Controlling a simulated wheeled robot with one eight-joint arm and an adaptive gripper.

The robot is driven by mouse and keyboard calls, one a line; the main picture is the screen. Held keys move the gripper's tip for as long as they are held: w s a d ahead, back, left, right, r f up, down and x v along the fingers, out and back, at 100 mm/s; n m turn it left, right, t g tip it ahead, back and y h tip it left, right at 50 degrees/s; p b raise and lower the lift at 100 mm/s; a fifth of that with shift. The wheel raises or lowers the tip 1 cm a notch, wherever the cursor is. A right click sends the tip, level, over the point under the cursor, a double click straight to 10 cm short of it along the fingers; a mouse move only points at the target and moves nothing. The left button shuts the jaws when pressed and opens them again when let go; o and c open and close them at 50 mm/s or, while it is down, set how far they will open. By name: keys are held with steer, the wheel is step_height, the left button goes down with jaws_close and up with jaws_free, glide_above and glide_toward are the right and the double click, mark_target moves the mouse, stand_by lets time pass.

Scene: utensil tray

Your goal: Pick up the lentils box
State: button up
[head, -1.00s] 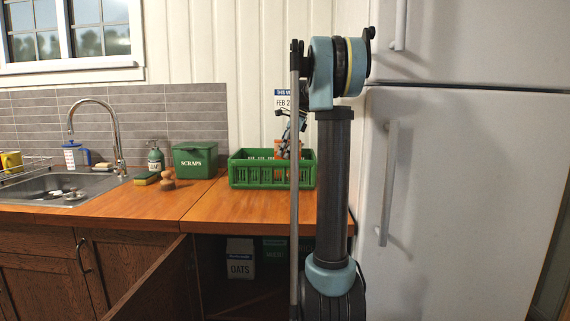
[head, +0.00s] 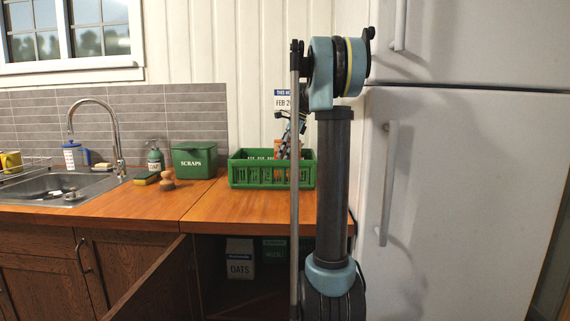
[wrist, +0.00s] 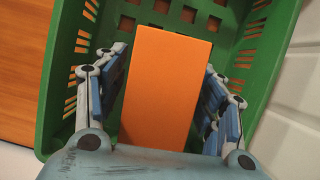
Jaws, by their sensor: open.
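An orange box (wrist: 166,92) stands in the green crate (wrist: 60,75); no lettering shows on the face in the wrist view, so I cannot read whether it is the lentils box. My gripper (wrist: 165,62) is open, with one finger on each side of the box. A narrow gap shows beside the left finger; on the right I cannot tell whether the finger touches. In the head view, the crate (head: 270,176) is on the counter, and my gripper (head: 288,138) is over it, partly hidden by my arm. The orange box is mostly hidden there.
The wooden counter (head: 220,205) is clear in front of the crate. A green scraps bin (head: 195,160) stands left of it. The white fridge (head: 470,180) is close on the right. A cabinet door (head: 155,285) stands open below, with an oats box (head: 240,263) inside.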

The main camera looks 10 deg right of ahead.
jaws_close()
stand_by(0.3)
